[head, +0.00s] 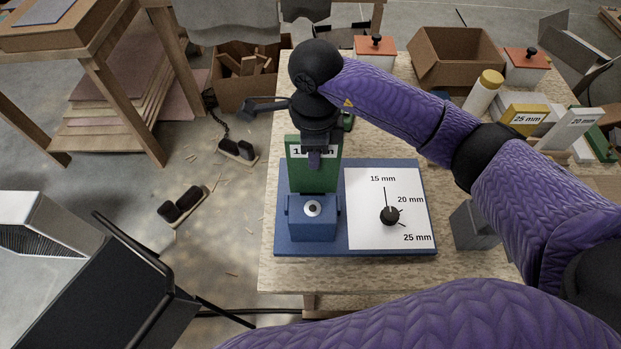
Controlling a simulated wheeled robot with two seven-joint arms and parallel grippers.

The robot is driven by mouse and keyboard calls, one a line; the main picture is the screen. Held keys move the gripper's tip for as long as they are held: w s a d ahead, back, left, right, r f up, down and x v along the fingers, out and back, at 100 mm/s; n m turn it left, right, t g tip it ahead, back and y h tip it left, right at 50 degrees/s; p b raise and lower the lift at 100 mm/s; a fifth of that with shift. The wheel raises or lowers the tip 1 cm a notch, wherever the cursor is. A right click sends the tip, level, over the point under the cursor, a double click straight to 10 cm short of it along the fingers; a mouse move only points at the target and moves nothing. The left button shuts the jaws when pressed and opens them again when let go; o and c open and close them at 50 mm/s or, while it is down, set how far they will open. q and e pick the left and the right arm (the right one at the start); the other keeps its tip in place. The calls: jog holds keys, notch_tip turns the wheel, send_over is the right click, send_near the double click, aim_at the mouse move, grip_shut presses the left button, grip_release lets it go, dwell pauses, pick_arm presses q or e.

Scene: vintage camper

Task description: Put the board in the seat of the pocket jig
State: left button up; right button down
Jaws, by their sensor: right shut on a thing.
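The green board (300,174) stands upright, with a white label that is partly covered and seems to read 15 mm. My right gripper (315,158) is shut on its upper part from above. The blue pocket jig (312,228) lies on the bench, with a raised block at its left. The board is directly above or in this block; its lower edge is hidden, so I cannot tell if it is seated. A white dial plate (365,230) on the jig shows 15, 20 and 25 mm around a black knob (390,215). My left gripper is not in view.
A grey block (474,226) stands right of the jig. Boards marked 25 mm (526,119) and 20 mm (581,121), a yellow-capped bottle (483,92) and a cardboard box (456,55) stand at the back right. The bench's left edge is close to the jig.

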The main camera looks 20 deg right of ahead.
aim_at(313, 190)
notch_tip(313, 190, down, 8)
jog(key=shift+f+b, duration=0.1)
jog(key=shift+b, duration=0.3)
jog(key=c, duration=0.6)
grip_release()
notch_tip(313, 190, up, 12)
jog(key=shift+r+p, duration=0.25)
jog(key=shift+p, duration=0.1)
